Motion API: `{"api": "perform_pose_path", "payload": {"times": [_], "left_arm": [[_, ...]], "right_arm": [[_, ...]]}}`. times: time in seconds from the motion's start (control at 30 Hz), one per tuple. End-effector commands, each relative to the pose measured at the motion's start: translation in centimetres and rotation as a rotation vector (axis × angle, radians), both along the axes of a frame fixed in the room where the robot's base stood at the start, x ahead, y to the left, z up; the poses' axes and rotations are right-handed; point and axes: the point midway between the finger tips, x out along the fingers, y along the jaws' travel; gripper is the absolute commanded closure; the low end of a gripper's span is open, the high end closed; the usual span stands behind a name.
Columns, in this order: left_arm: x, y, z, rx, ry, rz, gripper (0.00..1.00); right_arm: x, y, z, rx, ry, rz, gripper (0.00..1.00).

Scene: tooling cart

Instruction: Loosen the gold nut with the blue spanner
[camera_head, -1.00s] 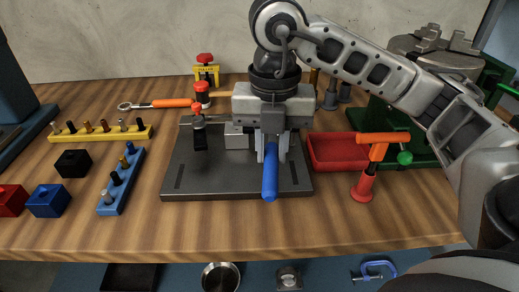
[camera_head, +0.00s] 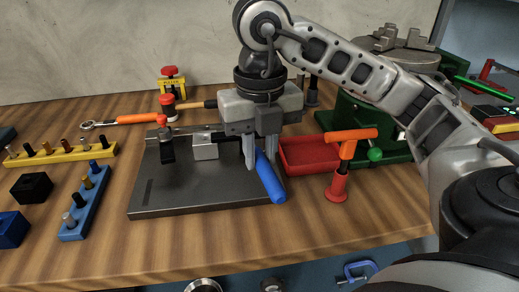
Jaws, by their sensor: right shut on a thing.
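The blue spanner (camera_head: 270,178) shows as a blue handle pointing toward me and down to the right, over the right part of the dark grey plate (camera_head: 160,190). My right gripper (camera_head: 250,160) is shut on the spanner, its fingers pointing down at the handle's far end. The spanner's head is hidden behind the gripper. I cannot make out the gold nut; the gripper covers the area around the spanner's head. My left gripper is not in view.
A red-knobbed clamp (camera_head: 166,148) and a grey block (camera_head: 205,148) sit on the plate. Right of it are a red tray (camera_head: 310,155) and a red stand with an orange-handled tool (camera_head: 338,185). Yellow (camera_head: 60,152) and blue (camera_head: 75,222) racks stand left.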

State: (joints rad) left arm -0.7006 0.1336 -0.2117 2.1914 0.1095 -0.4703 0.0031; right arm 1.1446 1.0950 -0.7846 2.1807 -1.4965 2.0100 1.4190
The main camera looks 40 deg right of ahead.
Motion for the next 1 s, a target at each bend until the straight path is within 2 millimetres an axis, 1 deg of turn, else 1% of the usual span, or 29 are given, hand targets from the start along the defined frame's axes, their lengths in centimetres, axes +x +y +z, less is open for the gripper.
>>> {"api": "perform_pose_path", "payload": {"times": [0.17,0.77,1.0], "left_arm": [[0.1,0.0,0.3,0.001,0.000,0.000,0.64],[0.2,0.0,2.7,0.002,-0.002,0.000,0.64],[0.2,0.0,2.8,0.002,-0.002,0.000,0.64]], "right_arm": [[0.0,0.0,0.5,0.001,-0.001,0.000,1.00],[0.0,0.0,2.9,0.001,0.000,-0.001,1.00],[0.0,0.0,3.0,0.001,0.000,-0.001,1.00]]}}
